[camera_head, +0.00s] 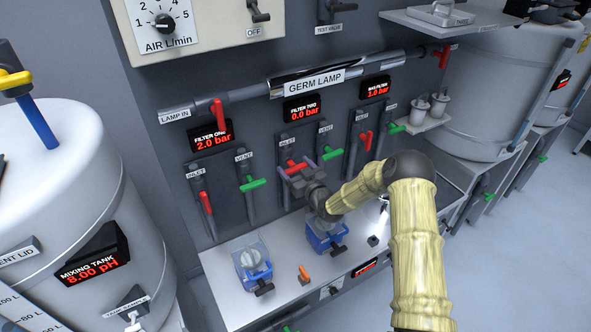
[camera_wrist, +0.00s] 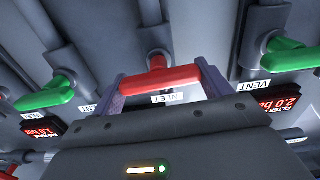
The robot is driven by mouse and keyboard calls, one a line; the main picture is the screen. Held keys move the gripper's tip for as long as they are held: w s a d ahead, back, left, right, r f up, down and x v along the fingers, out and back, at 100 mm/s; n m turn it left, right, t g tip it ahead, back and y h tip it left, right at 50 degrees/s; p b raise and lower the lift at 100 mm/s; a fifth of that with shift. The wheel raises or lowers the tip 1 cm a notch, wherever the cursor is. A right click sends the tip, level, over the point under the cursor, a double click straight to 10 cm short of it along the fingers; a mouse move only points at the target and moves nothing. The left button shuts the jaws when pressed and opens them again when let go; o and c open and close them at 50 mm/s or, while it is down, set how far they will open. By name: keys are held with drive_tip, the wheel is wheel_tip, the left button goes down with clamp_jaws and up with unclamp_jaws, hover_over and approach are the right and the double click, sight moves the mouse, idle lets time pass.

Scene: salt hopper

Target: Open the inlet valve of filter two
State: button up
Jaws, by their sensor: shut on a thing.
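Filter two's inlet valve has a red handle (camera_head: 293,168) under the display that reads 0.0 bar (camera_head: 301,108). The handle lies crosswise to its pipe. In the wrist view the red handle (camera_wrist: 160,75) sits between the two purple-grey fingers, which bear on its ends. My gripper (camera_head: 296,166) is shut on this handle; in the wrist view my gripper (camera_wrist: 162,82) covers the panel below. Filter two's green vent handle (camera_head: 331,153) is just right of it. Part of the inlet pipe is hidden by my gripper.
Filter one's red inlet handle (camera_head: 207,203) lies along its pipe, and its green vent handle (camera_head: 253,184) stands crosswise, left of my gripper. A white bench (camera_head: 222,270) below carries blue-based units. The germ lamp (camera_head: 318,80) runs above. The mixing tank (camera_head: 60,190) stands left.

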drive_tip(key=shift+f+n+b, duration=0.2)
drive_tip(key=shift+n+b, duration=0.1)
drive_tip(key=shift+b, duration=0.05)
drive_tip(key=n+b, duration=0.2)
drive_tip(key=b, duration=0.1)
drive_tip(key=n+b, duration=0.1)
drive_tip(key=b, duration=0.3)
drive_tip(key=shift+a+f+n, duration=0.1)
drive_tip(key=shift+f+n, duration=0.1)
drive_tip(key=shift+n, duration=0.2)
drive_tip(key=n+b, duration=0.5)
drive_tip(key=b, duration=0.5)
drive_tip(key=shift+s+a+f, duration=0.1)
drive_tip(key=shift+f, duration=0.05)
drive_tip(key=n+b, duration=0.4)
drive_tip(key=b, duration=0.5)
drive_tip(key=shift+f+n, duration=0.1)
drive_tip(key=shift+n, duration=0.2)
drive_tip(key=n+b, duration=0.2)
drive_tip(key=b, duration=0.2)
drive_tip(key=shift+n, duration=0.3)
drive_tip(key=shift+n+b, duration=0.5)
drive_tip(key=shift+b, duration=0.25)
drive_tip(key=shift+r, duration=0.2)
